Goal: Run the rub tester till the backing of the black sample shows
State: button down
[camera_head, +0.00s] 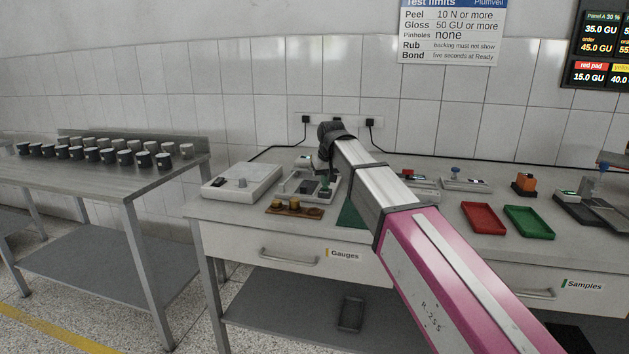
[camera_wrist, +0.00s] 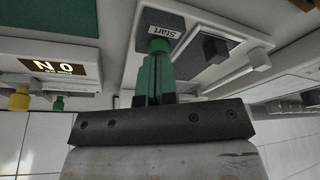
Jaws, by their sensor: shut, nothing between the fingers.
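The rub tester (camera_head: 291,186) is a pale machine on the bench, at the middle of the head view, partly hidden by my arm. In the wrist view its dark panel with a "Start" label (camera_wrist: 165,35) is close in front of my gripper. My gripper (camera_wrist: 157,58) has green fingers, shut and empty. Their tips are at a small green button (camera_wrist: 158,45) beside the label; I cannot tell whether they press it. A dark block (camera_wrist: 213,48) sits on the machine. I cannot make out the black sample or its surface.
A white device (camera_head: 242,182) stands left of the tester. A wooden stand (camera_head: 295,211) with brass-coloured pieces lies in front. A red tray (camera_head: 484,218) and a green tray (camera_head: 529,221) lie to the right. A display reading "NO" (camera_wrist: 57,67) is beside the tester.

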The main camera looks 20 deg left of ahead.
jog(key=shift+f, duration=0.45)
dwell(0.3)
jog(key=d+v, duration=0.1)
jog(key=v, duration=0.6)
jog(key=shift+r, duration=0.2)
dwell(0.4)
dwell(0.4)
